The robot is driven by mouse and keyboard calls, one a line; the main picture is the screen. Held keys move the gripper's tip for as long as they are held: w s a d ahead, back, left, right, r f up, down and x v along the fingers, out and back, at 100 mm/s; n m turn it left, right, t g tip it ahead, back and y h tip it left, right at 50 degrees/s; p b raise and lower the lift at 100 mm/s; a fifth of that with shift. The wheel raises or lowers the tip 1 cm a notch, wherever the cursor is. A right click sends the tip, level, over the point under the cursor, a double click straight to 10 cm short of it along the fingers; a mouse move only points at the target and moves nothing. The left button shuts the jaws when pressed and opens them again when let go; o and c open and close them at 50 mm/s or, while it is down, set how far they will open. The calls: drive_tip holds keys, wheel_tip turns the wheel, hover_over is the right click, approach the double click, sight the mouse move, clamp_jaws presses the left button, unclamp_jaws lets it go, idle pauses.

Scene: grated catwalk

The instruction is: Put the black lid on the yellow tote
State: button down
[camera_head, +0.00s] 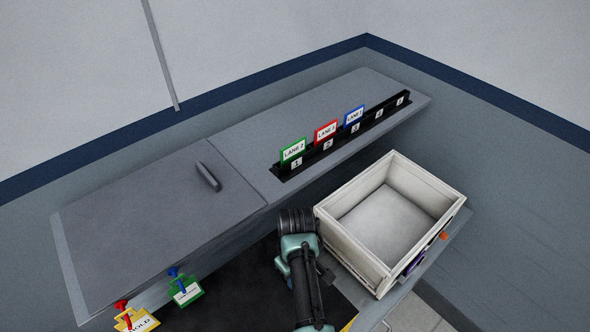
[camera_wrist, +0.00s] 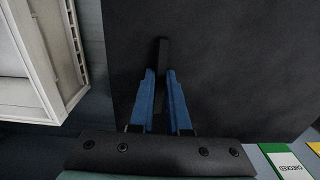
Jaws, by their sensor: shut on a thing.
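The black lid (camera_head: 235,295) is a broad dark panel in front of the grey bench in the head view, partly covered by my arm. In the wrist view the lid (camera_wrist: 240,70) fills the middle and right, with a narrow black handle (camera_wrist: 162,50) standing on it. My gripper (camera_wrist: 160,74) has blue fingers closed on this handle. A small yellow edge (camera_head: 349,325), perhaps of the yellow tote, shows at the bottom beside my arm. The rest of the tote is hidden, so I cannot tell how the lid sits on it.
An empty white crate (camera_head: 325,226) stands right of my arm; its wall also shows in the wrist view (camera_wrist: 48,75). A grey bench (camera_head: 150,220) carries a black card rack (camera_head: 368,133) with green, red and blue cards. Green (camera_head: 186,291) and yellow (camera_head: 137,320) tags hang at its front.

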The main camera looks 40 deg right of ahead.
drive_tip(key=shift+f+b, duration=0.4)
drive_tip(key=shift+f, duration=0.1)
idle(0.7)
drive_tip(key=c, duration=0.8)
unclamp_jaws()
drive_tip(key=shift+o, duration=0.2)
drive_tip(key=o, duration=0.4)
drive_tip(key=shift+c, duration=0.2)
wheel_tip(320, 180, up, 2)
drive_tip(key=shift+r+p, duration=0.2)
drive_tip(key=shift+p, duration=1)
drive_tip(key=shift+r, duration=2.3)
